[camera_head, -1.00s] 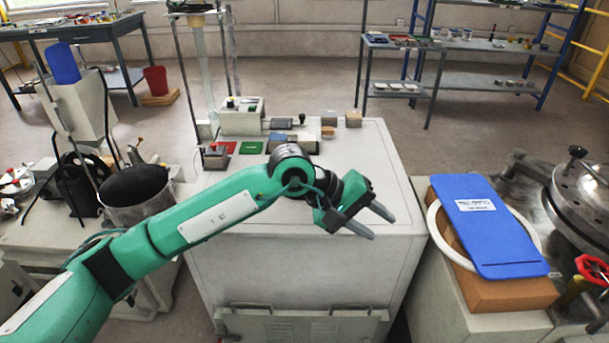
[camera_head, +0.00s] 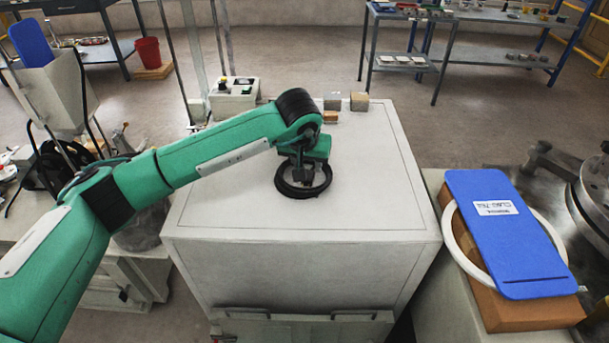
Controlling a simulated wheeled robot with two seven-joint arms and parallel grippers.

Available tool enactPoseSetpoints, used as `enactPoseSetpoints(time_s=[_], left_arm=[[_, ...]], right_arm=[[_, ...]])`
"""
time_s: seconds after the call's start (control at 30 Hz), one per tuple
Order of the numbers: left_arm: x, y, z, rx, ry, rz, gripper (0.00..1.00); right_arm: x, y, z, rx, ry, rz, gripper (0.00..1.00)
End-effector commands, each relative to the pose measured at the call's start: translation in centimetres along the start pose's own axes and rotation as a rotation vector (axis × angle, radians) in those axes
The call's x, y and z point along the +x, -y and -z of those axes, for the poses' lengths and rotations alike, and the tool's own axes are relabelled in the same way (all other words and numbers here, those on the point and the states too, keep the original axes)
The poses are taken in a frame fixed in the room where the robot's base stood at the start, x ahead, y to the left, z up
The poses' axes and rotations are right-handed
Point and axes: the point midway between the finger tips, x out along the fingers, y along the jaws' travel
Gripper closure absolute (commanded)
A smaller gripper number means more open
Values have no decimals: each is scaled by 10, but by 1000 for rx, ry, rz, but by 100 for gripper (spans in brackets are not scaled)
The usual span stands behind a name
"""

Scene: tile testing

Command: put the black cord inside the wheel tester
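The black cord (camera_head: 282,187) is a round coil lying on, or just above, the pale top of the cabinet in the middle. My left gripper (camera_head: 303,178) points down at the coil, near its upper middle. Its fingers are dark and small against the black coil, so I cannot tell whether they are open or closed on it. My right gripper is out of view. No machine is clearly marked as the wheel tester. A round metal machine (camera_head: 594,190) stands at the right edge, cut off by the frame.
The cabinet top (camera_head: 375,190) is clear to the right of the coil. A control box (camera_head: 233,100) and small blocks (camera_head: 359,101) stand at its back. A blue board (camera_head: 505,235) lies over a white ring (camera_head: 478,265) and brown block (camera_head: 525,310) on the right.

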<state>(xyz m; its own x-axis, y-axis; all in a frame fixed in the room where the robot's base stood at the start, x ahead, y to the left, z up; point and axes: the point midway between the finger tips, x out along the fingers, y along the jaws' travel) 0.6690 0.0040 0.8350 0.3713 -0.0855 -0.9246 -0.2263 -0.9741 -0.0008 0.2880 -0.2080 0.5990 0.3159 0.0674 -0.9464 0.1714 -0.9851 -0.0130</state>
Motion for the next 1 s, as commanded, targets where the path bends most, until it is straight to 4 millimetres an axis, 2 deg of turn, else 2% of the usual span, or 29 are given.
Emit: enactPoseSetpoints(time_s=[0.17, 0.43, 0.57, 0.77, 0.97, 1.0], left_arm=[[12, 0, 0, -1, 1, -1, 62], [50, 3, 3, -2, 2, -2, 62], [58, 3, 4, -1, -1, -1, 62], [58, 3, 4, 0, -1, -1, 62], [58, 3, 4, 0, -1, -1, 99], [57, 3, 4, 0, -2, -1, 100]], right_arm=[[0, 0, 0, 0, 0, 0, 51], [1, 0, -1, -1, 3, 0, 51], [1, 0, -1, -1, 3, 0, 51], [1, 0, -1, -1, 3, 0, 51], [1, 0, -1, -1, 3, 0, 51], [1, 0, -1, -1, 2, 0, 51]])
